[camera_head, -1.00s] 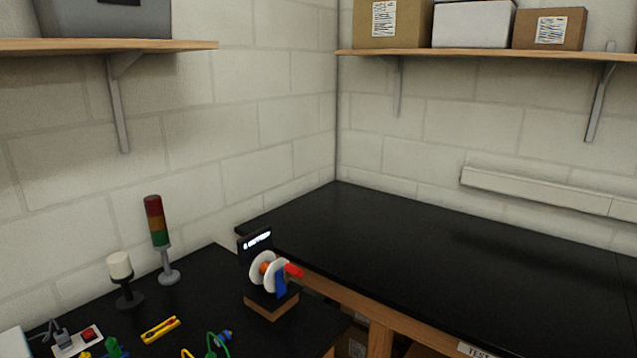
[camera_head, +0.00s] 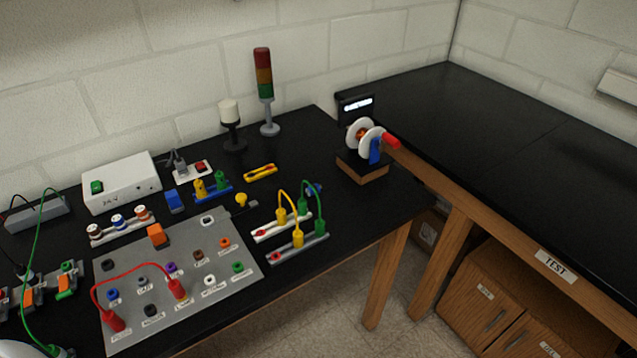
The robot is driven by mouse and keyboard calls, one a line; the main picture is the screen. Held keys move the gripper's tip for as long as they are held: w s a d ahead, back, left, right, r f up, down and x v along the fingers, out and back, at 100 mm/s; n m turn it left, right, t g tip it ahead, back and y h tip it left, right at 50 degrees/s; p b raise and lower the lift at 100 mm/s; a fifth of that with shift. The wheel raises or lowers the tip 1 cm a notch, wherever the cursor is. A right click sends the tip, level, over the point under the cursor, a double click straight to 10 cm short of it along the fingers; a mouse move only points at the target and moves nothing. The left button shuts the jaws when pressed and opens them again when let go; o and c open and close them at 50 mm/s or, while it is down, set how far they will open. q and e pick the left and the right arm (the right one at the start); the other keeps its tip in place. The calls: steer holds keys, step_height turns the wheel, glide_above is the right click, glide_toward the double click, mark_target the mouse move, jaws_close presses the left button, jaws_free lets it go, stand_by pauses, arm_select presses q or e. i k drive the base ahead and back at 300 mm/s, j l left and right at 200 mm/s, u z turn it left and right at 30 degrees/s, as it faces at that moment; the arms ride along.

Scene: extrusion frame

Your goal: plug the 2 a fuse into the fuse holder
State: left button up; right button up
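No part labelled as the 2 A fuse can be made out in the head view. A blue rack (camera_head: 213,193) holds yellow and green upright pieces, and a small blue block (camera_head: 174,201) stands to its left; I cannot tell whether either is the fuse or its holder. The grey panel (camera_head: 185,325) carries coloured sockets and an orange block (camera_head: 158,235), with labels too small to read fully.
A white box (camera_head: 122,184) stands behind the panel. A stack light (camera_head: 264,90) and a spool stand (camera_head: 362,171) are behind. The right-hand black bench (camera_head: 520,150) is clear.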

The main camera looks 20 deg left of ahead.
mark_target(118, 223)
steer(key=u, duration=3.9)
steer(key=k+l+u, duration=0.1)
steer(key=u, duration=0.2)
steer(key=k+l, duration=0.9)
steer(key=k, duration=0.2)
